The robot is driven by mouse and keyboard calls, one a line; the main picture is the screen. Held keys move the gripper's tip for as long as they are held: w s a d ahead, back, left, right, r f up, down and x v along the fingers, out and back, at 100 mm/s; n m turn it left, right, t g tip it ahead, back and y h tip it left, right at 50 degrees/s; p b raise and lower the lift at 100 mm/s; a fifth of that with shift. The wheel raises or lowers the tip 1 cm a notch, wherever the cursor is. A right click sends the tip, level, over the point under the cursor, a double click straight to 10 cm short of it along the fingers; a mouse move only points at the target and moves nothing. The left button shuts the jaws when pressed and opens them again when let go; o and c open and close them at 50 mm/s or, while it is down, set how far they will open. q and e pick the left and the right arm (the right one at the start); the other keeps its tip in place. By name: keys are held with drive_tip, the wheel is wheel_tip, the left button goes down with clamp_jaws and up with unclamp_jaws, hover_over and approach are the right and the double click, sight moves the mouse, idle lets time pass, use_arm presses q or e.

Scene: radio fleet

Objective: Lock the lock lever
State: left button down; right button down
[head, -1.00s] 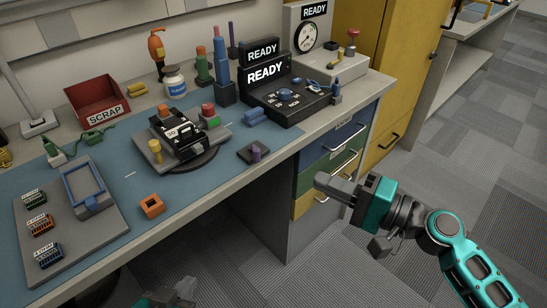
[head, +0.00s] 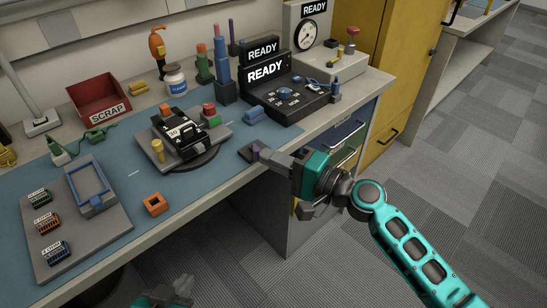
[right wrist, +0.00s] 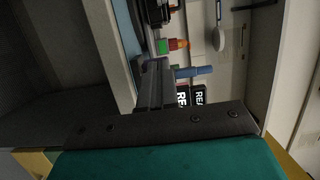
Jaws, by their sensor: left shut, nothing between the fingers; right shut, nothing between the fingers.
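The dark radio-like unit (head: 181,138) sits on a grey fixture plate on a round dark turntable (head: 196,164). A yellow post (head: 158,150) stands at its left and red and green pieces (head: 210,113) at its right. A small dark block with a purple peg (head: 254,148) lies near the table's front edge. I cannot tell for sure which piece is the lock lever. My right gripper (head: 265,150) is shut and empty, its fingertips right by the purple peg; contact is unclear. It also shows in the right wrist view (right wrist: 153,85). My left gripper (head: 168,293) is shut and empty, low at the front.
An orange open block (head: 156,204) and a grey board with blue frame (head: 88,185) lie at the left. The black READY console (head: 288,98) and blue pegs (head: 223,75) stand behind. Drawers (head: 340,145) lie below the right end. A red SCRAP bin (head: 100,100) is at the back.

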use_arm(q)
drive_tip(key=shift+w+r, duration=0.1)
drive_tip(key=shift+r, duration=0.05)
drive_tip(key=shift+a+r+p, duration=0.1)
drive_tip(key=shift+r+p, duration=0.25)
drive_tip(key=shift+p, duration=0.1)
use_arm(e)
drive_tip(key=shift+s+a+m+t+h, duration=0.1)
drive_tip(key=shift+a+m+t+h, duration=0.2)
drive_tip(key=shift+t, duration=0.1)
